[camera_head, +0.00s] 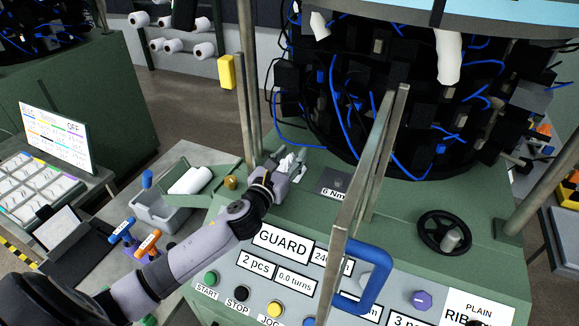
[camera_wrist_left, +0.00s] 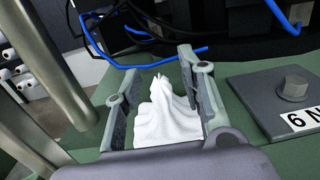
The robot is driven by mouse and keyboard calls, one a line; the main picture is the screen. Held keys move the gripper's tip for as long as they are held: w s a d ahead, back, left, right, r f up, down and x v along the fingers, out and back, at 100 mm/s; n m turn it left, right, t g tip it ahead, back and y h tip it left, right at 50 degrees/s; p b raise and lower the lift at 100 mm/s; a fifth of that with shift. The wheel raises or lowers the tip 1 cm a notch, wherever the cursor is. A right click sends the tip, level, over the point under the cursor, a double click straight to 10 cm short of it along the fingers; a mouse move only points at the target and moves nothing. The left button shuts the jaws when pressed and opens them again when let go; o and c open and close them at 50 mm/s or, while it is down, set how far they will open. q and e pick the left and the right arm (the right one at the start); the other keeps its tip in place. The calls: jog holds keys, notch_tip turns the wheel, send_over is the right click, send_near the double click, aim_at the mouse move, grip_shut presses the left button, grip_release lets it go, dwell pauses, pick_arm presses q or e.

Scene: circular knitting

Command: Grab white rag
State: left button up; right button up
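The white rag (camera_head: 287,162) is a small crumpled cloth on the green machine top, partly hidden by my left gripper in the head view. My left gripper (camera_head: 291,161) is over it. In the left wrist view the rag (camera_wrist_left: 165,112) stands up in a peak between the two fingers of the left gripper (camera_wrist_left: 159,70). The fingers are spread apart, one on each side of the rag. The right finger looks close against the cloth, while a narrow gap shows toward the left finger. The right gripper is not in view.
A grey plate with a bolt (camera_wrist_left: 293,85) lies right of the gripper. The guard frame (camera_head: 362,185) with its blue handle (camera_head: 366,280) stands to the right. Metal posts (camera_head: 247,85) and blue cables (camera_head: 300,135) are behind. A grey bin (camera_head: 160,212) is at left.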

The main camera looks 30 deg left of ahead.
pick_arm(q)
jog(key=shift+c, duration=0.4)
grip_shut()
jog(key=shift+r, duration=0.15)
